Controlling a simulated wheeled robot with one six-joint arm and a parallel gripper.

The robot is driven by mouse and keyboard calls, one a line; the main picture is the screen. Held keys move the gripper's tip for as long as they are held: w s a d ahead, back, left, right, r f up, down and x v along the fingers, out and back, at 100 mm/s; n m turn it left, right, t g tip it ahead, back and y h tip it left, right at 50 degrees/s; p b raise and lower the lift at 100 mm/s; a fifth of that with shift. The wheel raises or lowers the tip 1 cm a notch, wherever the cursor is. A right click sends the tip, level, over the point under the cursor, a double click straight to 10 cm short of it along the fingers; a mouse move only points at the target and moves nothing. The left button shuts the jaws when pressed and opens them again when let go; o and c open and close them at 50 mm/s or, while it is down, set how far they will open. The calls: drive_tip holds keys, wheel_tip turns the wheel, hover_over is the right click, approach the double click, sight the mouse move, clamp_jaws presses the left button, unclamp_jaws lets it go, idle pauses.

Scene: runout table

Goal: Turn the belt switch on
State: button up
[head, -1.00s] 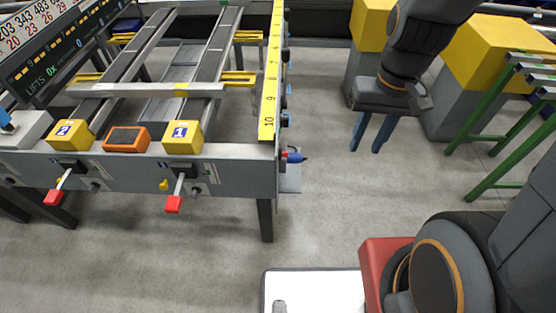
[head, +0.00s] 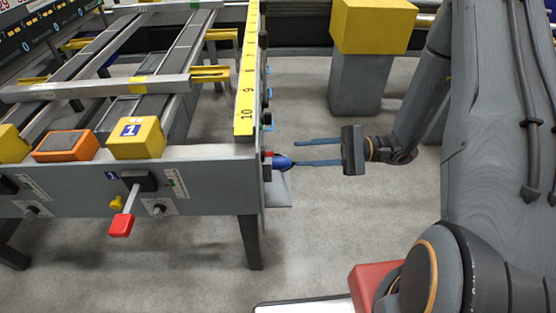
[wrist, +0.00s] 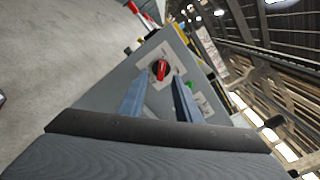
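A red rotary switch (wrist: 161,70) sits on the grey end panel (wrist: 125,85) of the table in the wrist view. A small green button (wrist: 190,84) is to its right. In the head view a small red part (head: 267,154) shows edge-on at the table's right end, probably the same switch. My gripper (head: 295,153) is open and empty, its two blue fingers pointing left at this end with a gap between. In the wrist view my gripper (wrist: 160,77) has its fingertips below the switch, one each side. I cannot tell which position the switch marks.
A red-tipped lever (head: 120,225) is on the front. Yellow-topped block (head: 374,25) stands behind my arm; floor between is clear.

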sight(267, 154)
drive_tip(key=a, duration=0.7)
drive_tip(key=shift+w+a+f+p, duration=0.15)
drive_tip(key=shift+w+a+p, duration=0.1)
drive_tip(key=shift+w+p, duration=0.1)
clamp_jaws()
